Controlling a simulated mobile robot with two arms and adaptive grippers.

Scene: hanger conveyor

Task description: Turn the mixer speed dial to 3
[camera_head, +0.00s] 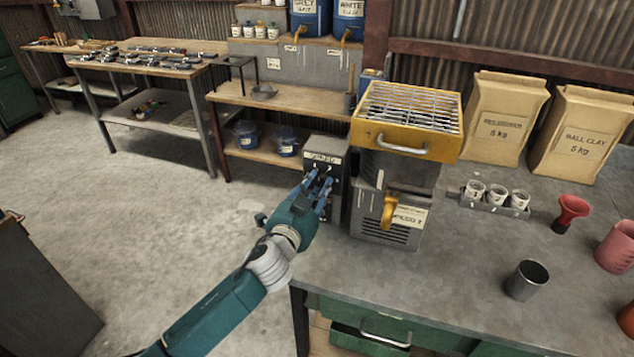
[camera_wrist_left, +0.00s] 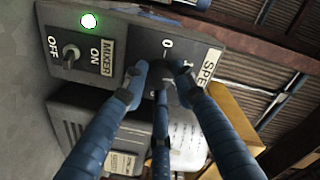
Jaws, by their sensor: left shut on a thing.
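The dark speed control box (camera_head: 338,205) stands at the left edge of the grey bench, beside the mixer (camera_head: 385,235). My left gripper (camera_head: 319,183) is at its front face. In the left wrist view, the three blue fingers of my left gripper (camera_wrist_left: 165,85) are closed around the speed dial on the speed panel (camera_wrist_left: 145,42). The fingers hide most of the dial, so its pointer setting cannot be read. The marks 0 and 1 show above the fingers. The mixer switch (camera_wrist_left: 70,57) sits between OFF and ON, with a green lamp (camera_wrist_left: 89,21) lit. My right gripper is out of view.
The mixer has a yellow top with a grid (camera_head: 410,105). To its right are a rack of small jars (camera_head: 495,198), a dark cup (camera_head: 527,280), a red funnel (camera_head: 573,210) and paper clay bags (camera_head: 503,120). The floor left of the bench is clear.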

